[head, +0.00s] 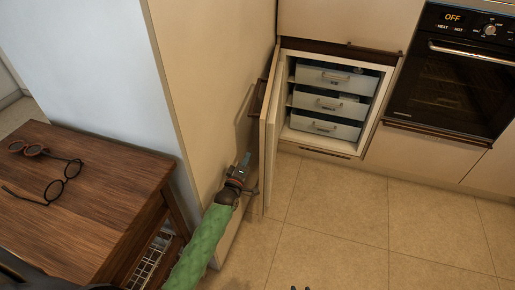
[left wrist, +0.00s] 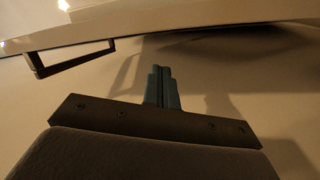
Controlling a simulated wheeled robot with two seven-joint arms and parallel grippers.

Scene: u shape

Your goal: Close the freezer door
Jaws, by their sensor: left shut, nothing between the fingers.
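The freezer door (head: 270,135) stands wide open, swung out to the left of the freezer compartment and seen nearly edge-on. Its dark handle (head: 258,97) is on the outer face. The open freezer (head: 285,125) shows several stacked drawers, pushed in. My left gripper (head: 246,158) is shut and empty, in the gap between the door's outer face and the tall cabinet side. In the left wrist view the shut fingers (left wrist: 162,85) are below a pale panel with a dark handle (left wrist: 75,60); contact is unclear. My right gripper (head: 300,288) shows only two separated tips at the bottom edge.
The tall cabinet side (head: 210,80) is close on the left of my left arm. A wooden table (head: 100,190) with glasses (head: 55,187) stands at the left. An oven (head: 450,80) is at the right. The tiled floor (head: 350,220) before the freezer is clear.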

